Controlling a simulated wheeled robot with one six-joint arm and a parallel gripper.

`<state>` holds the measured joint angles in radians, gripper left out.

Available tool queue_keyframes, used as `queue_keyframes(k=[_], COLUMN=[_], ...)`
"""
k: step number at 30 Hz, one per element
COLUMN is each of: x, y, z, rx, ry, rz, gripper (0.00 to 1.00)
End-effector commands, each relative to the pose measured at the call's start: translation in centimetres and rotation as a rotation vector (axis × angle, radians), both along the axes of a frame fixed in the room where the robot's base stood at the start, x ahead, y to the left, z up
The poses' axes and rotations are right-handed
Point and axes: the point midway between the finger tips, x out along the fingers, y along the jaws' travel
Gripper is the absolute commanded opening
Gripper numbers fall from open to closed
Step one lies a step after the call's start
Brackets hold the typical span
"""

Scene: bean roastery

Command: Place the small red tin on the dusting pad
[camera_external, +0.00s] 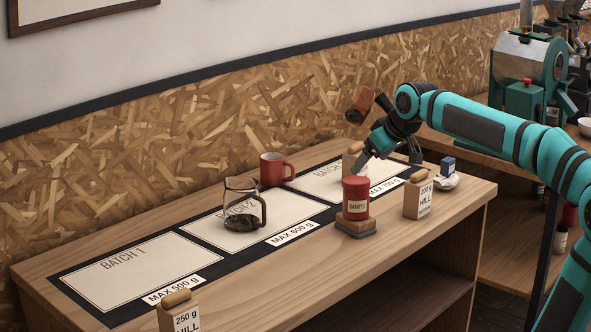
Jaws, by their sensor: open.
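The small red tin (356,189), with a pale "SAMPLE" label, stands upright in the right half of the table. It appears to rest on the dusting pad (356,228), a small block with a wooden upper part and a grey base. My gripper (388,159) is open and empty, just above and behind the tin, to its right. One finger points down near the tin's top. I see no grip on the tin; the exact gap is hard to judge from this view.
A tan bag (351,160) stands behind the tin, partly hidden. A red mug (272,169) and glass carafe (240,205) stand left. The Batch 1 card (140,268) is clear.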

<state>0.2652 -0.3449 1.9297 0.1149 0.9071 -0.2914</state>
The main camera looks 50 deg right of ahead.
Motion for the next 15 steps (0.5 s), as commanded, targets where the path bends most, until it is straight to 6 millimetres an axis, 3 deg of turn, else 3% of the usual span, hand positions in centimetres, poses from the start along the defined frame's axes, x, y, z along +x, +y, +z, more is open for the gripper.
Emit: queue_keyframes(k=[3, 15], x=[-2.4, -10.9], y=[2.2, 8.1], z=[0.9, 2.8], rx=[-0.019, -0.022], ry=[-0.117, -0.522], rz=[-0.001, 0.013], gripper=[0.83, 0.83])
